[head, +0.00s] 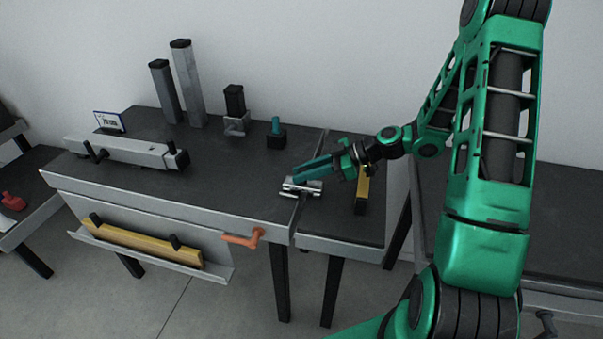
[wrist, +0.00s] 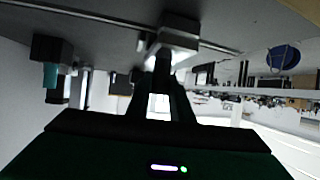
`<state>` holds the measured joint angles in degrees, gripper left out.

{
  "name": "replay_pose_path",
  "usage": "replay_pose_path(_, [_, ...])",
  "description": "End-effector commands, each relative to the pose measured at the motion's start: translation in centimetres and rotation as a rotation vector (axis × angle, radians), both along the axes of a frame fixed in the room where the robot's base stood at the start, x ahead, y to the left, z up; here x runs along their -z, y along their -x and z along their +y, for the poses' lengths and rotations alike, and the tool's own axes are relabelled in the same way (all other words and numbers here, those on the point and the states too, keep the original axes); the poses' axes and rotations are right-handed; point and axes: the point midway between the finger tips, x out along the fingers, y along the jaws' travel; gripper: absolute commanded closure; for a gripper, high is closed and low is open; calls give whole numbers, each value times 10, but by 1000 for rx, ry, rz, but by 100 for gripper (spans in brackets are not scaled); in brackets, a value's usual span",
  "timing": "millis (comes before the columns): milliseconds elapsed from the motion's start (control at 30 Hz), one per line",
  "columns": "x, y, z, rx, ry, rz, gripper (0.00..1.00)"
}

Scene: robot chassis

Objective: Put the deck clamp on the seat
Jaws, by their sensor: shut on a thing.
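My gripper (head: 298,176) reaches in from the right, low over the right end of the workbench. Its teal fingers are shut on a small silver-grey piece, which looks like the deck clamp (head: 303,189). The clamp is at the bench's right edge, by the gap to the side table; I cannot tell whether it touches the surface. In the wrist view the clamp shows as a grey block (wrist: 180,32) beyond the dark fingertips (wrist: 160,70). I cannot tell for sure which part is the seat.
The bench (head: 225,185) carries a teal-topped black block (head: 277,138), a silver block with a black post (head: 236,122), two tall posts (head: 187,85) and a long grey beam (head: 125,150). A yellow bar (head: 362,190) stands on the side table (head: 340,224). The bench's front middle is clear.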

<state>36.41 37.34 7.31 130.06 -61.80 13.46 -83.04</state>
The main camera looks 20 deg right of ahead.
Motion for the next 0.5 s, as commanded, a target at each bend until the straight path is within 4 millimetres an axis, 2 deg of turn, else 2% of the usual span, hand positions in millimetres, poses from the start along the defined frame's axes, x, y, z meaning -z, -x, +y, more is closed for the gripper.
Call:
replay_pose_path(233, [0,0,0,0,-1,-1,100])
replay_pose_path(267, [1,0,0,0,0,0,78])
replay_pose_path(333, [1,0,0,0,0,-1,61])
replay_pose_path(500, [1,0,0,0,0,0,61])
